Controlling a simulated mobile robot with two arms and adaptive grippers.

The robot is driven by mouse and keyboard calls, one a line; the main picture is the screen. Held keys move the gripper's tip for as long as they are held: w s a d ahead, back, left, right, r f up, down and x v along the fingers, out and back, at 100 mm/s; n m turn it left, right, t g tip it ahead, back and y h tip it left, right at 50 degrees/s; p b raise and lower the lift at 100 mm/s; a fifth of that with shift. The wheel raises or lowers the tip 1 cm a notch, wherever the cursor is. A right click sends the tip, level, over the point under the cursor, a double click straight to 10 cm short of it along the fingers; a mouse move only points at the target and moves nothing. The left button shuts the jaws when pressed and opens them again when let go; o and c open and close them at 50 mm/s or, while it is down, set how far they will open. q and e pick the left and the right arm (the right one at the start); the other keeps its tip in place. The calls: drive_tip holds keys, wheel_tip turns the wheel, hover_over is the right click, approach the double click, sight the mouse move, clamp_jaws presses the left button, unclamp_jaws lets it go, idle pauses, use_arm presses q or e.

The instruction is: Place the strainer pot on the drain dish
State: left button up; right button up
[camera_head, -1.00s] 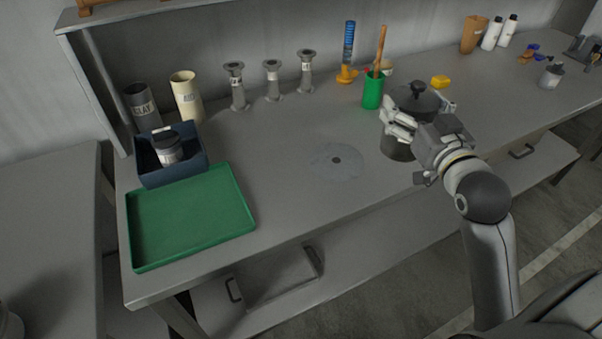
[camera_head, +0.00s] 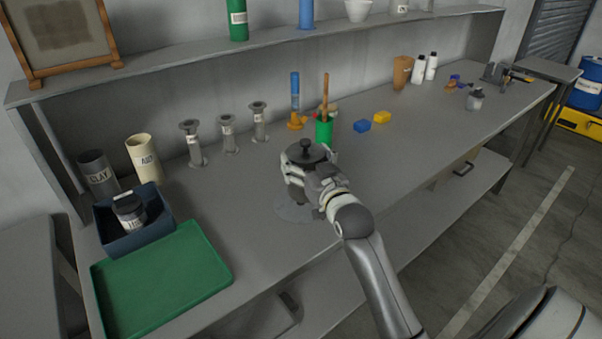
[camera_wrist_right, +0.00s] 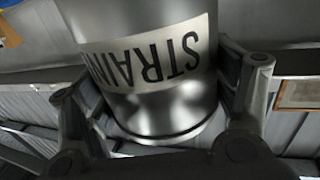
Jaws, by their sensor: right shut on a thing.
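The strainer pot (camera_head: 303,153) is a dark metal pot with a black knobbed lid. My right gripper (camera_head: 311,176) is shut around its side. In the right wrist view, the pot's body (camera_wrist_right: 160,105) sits between the two fingers and carries a label reading STRAIN, upside down. The drain dish (camera_head: 287,210) is a flat, round grey disc on the bench. The pot and my gripper are over it and hide part of it. I cannot tell whether the pot touches the dish. My left gripper is out of view.
A green tray (camera_head: 218,281) and a blue bin (camera_head: 146,237) holding a dark jar are at the left. Several grey flanged stands line the back. A green cup (camera_head: 324,131) stands just behind the pot, with blue (camera_head: 362,126) and yellow (camera_head: 382,118) blocks beyond.

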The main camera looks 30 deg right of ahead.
drive_tip(key=shift+w+a+f, duration=0.15)
drive_tip(key=shift+w+f, duration=0.6)
drive_tip(key=shift+f, duration=0.15)
wheel_tip(320, 180, down, 2)
drive_tip(key=shift+f, duration=0.55)
drive_tip(key=o, duration=1.4)
drive_tip(key=shift+f, duration=0.15)
drive_tip(key=shift+c, duration=0.2)
